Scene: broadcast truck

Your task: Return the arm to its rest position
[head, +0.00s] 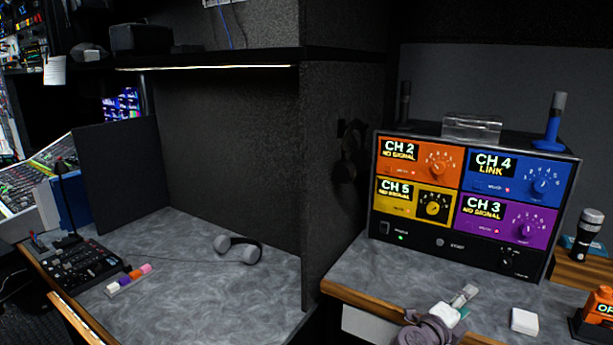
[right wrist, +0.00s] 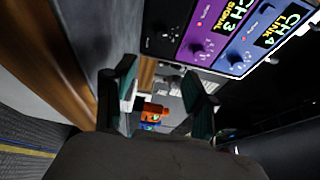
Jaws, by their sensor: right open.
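My right gripper (head: 458,304) is low in the head view, over the front edge of the right-hand counter, with its grey arm coming up from the bottom edge. In the right wrist view the two dark green fingers (right wrist: 160,84) stand apart with nothing held between them. An orange object (right wrist: 154,110) shows in the gap, farther off than the fingers. My left gripper is not in view.
A receiver rack (head: 440,243) with four coloured channel panels stands behind the gripper. A white block (head: 524,320), an orange device (head: 595,318) and a microphone (head: 585,236) are to the right. Headphones (head: 237,248) lie on the left desk (head: 200,300), which has free room.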

